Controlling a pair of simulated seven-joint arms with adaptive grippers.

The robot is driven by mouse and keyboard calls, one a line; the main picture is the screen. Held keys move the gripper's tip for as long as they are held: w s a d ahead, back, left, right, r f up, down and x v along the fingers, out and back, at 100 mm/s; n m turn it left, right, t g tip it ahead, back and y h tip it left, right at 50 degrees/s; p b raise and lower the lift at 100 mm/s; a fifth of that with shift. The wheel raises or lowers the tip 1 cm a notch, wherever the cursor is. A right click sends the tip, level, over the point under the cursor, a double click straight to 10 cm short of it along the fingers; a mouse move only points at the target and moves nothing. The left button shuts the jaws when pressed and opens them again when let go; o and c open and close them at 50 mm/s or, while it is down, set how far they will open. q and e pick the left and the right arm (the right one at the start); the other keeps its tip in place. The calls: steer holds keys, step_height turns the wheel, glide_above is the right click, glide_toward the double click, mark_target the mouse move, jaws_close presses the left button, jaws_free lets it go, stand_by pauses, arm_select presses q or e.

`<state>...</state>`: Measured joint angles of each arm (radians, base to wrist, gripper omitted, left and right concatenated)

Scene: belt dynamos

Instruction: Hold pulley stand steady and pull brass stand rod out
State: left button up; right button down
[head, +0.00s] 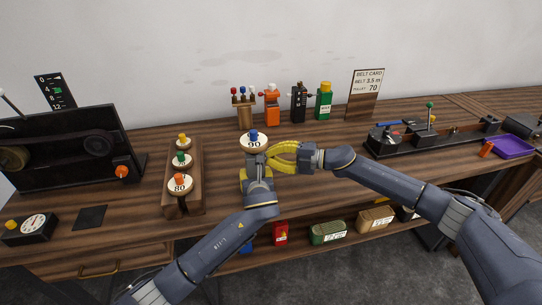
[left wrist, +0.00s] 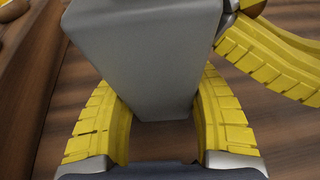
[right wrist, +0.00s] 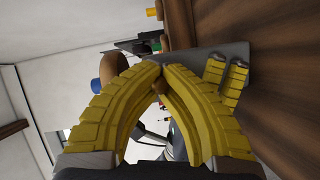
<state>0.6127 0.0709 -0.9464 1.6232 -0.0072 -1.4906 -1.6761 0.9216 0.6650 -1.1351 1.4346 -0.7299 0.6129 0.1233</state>
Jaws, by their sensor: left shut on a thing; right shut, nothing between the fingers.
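A pale round pulley marked 90 (head: 254,147) with a blue knob on top sits at the table's middle; its edge and blue knob (right wrist: 96,90) show in the right wrist view. Below it is the grey tapered pulley stand (left wrist: 145,60), also visible in the right wrist view (right wrist: 208,62). My left gripper (head: 250,174) is shut on this grey stand, a finger on each side. My right gripper (head: 272,155) is beside the stand, just under the pulley, its fingertips together and empty. A small brass-brown patch (right wrist: 160,87) shows behind its fingertips; I cannot tell whether it is the rod.
A wooden rack (head: 196,205) with several numbered pulleys stands to the left, near a black machine (head: 65,150). A black bench device (head: 400,143) and purple tray (head: 512,148) are at right.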

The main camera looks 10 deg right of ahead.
arm_select(q)
steer(key=shift+f, duration=0.15)
arm_select(e)
steer(key=shift+w+d, duration=0.15)
steer(key=shift+d, duration=0.1)
arm_select(q)
steer(key=shift+a, duration=0.15)
arm_select(e)
steer(key=d, duration=0.2)
steer(key=shift+w+d, duration=0.1)
steer(key=shift+d, duration=0.2)
steer(key=c, duration=2.1)
jaws_free()
steer(key=shift+o, duration=0.9)
steer(key=o, duration=0.3)
steer(key=shift+a, duration=0.1)
